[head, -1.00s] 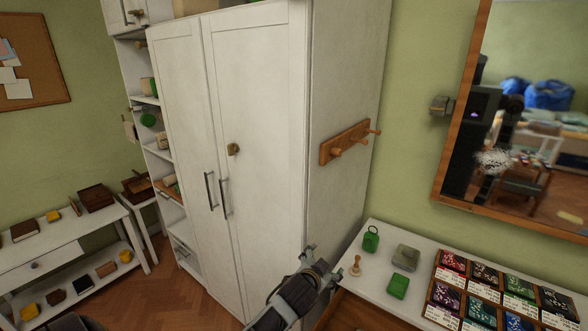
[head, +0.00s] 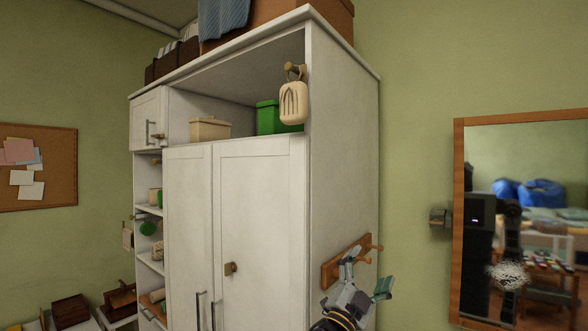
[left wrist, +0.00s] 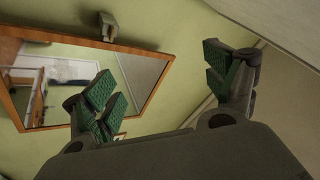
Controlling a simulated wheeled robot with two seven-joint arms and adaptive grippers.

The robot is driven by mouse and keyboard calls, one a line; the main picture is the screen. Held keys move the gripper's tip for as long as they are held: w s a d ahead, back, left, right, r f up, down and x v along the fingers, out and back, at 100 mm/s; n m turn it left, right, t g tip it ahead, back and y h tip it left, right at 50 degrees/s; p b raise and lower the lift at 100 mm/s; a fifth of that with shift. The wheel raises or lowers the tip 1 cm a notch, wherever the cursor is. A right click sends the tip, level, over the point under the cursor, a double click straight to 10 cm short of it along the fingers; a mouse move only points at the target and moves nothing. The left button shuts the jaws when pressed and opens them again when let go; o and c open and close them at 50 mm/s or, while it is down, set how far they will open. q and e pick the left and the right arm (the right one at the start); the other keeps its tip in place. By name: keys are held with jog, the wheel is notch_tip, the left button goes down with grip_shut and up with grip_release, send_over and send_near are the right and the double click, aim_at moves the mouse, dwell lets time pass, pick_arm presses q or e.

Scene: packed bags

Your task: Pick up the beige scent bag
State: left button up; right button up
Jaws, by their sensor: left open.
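A beige scent bag (head: 293,103) with dark markings hangs from a brass knob (head: 294,70) on the front right edge of the white wardrobe, beside the open upper shelf. My left gripper (head: 368,272) is open and empty, well below and to the right of the bag, in front of the wooden hook rack on the wardrobe's side. In the left wrist view its two green-padded fingers (left wrist: 160,78) are spread apart, with no bag between them. My right gripper is not in view.
The white wardrobe (head: 345,150) has a wooden hook rack (head: 333,270) on its side. A green box (head: 267,118) and a beige box (head: 209,129) stand on its upper shelf. A mirror (head: 459,200) hangs at right. A small pale tag-like item (head: 127,238) hangs at the left shelves.

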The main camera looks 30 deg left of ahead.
pick_arm(q)
jog(key=s+d+r+m+g+h, duration=0.4)
jog(key=r+m+g+h, duration=0.15)
jog(key=r+m, duration=0.45)
jog(key=s+d+r+m+g+h, duration=0.4)
jog(key=r+m+g+h, duration=0.15)
jog(key=r+m, duration=0.5)
jog(key=s+d+r+m+g+h, duration=0.5)
jog(key=r+m, duration=0.3)
jog(key=m, duration=0.4)
jog(key=s+a+r+n+t+y, duration=0.2)
jog(key=s+a+r+y, duration=0.2)
jog(key=a, duration=0.5)
jog(key=s+a+r+n+t+y, duration=0.3)
jog(key=a+r+y, duration=0.4)
jog(key=a, duration=0.3)
jog(key=s+a+r+n+t+y, duration=0.3)
jog(key=a+r+y, duration=0.3)
jog(key=a+y, duration=0.2)
jog(key=shift+s+a+p, duration=0.45)
jog(key=shift+s+a, duration=0.45)
jog(key=shift+a, duration=0.1)
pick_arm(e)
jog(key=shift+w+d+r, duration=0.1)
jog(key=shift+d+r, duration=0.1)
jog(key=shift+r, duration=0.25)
